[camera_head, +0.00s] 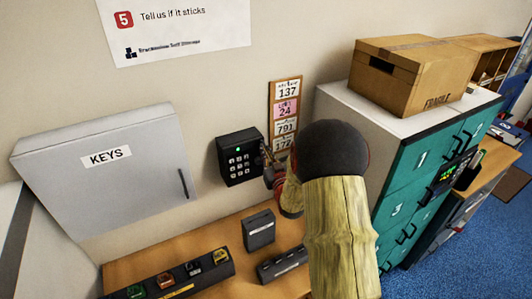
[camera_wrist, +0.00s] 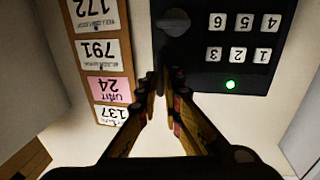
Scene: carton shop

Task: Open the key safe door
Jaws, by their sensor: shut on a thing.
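The key safe (camera_head: 240,157) is a small black box on the wall with a keypad and a lit green light. Its door looks closed. The wrist view shows the key safe (camera_wrist: 255,55) upside down, with its keys, the green light and a round dark knob (camera_wrist: 173,20). My gripper (camera_wrist: 165,76) is shut at the knob side of the key safe, its fingertips over the box's edge below the knob in that view. The exact part between the fingertips is hidden. In the head view my gripper (camera_head: 271,174) is mostly behind my arm.
A grey cabinet labelled KEYS (camera_head: 110,170) hangs left of the key safe. A tag board (camera_head: 285,100) hangs close on its right. Small dark boxes (camera_head: 259,230) stand on the wooden bench (camera_head: 235,272) below. Teal lockers (camera_head: 420,165) carrying a carton (camera_head: 415,70) stand to the right.

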